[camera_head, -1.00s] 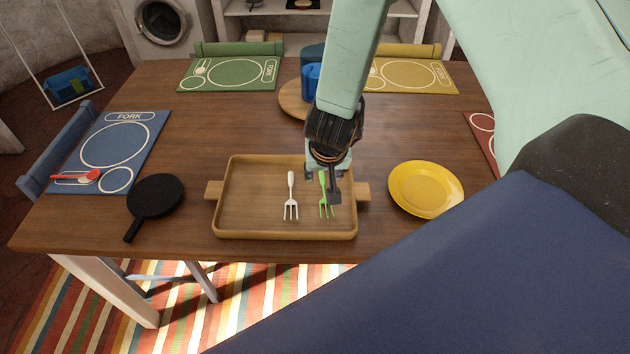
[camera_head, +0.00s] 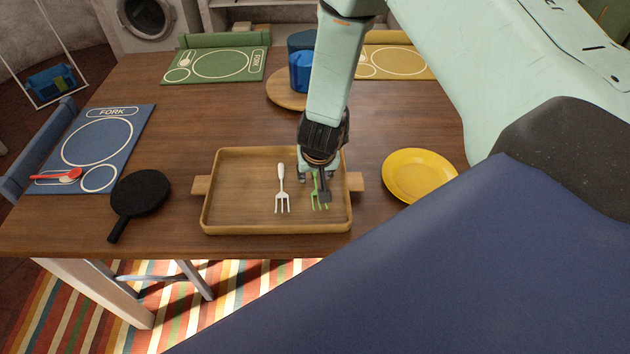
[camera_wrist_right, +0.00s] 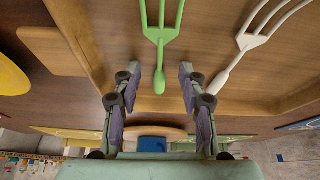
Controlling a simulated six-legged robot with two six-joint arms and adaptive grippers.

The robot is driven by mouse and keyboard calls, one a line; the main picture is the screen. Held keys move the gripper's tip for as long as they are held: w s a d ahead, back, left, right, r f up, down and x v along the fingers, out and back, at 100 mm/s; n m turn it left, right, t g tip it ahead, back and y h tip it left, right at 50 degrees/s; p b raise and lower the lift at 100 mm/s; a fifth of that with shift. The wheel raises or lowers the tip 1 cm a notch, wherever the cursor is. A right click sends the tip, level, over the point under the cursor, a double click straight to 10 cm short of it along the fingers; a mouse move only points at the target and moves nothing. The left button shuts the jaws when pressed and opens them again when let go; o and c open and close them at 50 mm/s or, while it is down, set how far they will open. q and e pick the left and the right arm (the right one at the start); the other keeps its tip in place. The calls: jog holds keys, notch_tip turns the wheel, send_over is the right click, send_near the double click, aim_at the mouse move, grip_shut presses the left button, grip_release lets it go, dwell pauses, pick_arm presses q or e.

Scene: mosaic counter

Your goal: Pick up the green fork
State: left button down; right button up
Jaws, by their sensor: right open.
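The green fork (camera_head: 315,196) lies in the right part of the wooden tray (camera_head: 240,222), partly hidden by my right gripper (camera_head: 313,190) above it. In the right wrist view the green fork (camera_wrist_right: 162,35) has its handle end between the two open fingers of my right gripper (camera_wrist_right: 160,85). The fingers stand apart on both sides of the handle, with nothing held. A white fork (camera_head: 282,190) lies to the left of the green one in the tray and also shows in the wrist view (camera_wrist_right: 250,45). My left gripper is not in view.
A yellow plate (camera_head: 420,176) lies right of the tray. A black pan-shaped thing (camera_head: 140,194) lies left of it. A blue mat (camera_head: 98,150) holds a red spoon-like utensil (camera_head: 58,176). Blue cups (camera_head: 302,70) stand on a round board (camera_head: 288,98) behind.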

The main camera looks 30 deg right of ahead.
jog(key=shift+s+r, duration=0.1)
jog(key=shift+r, duration=0.1)
jog(key=shift+c, duration=0.6)
jog(key=shift+f, duration=0.15)
jog(key=c, duration=0.6)
grip_shut()
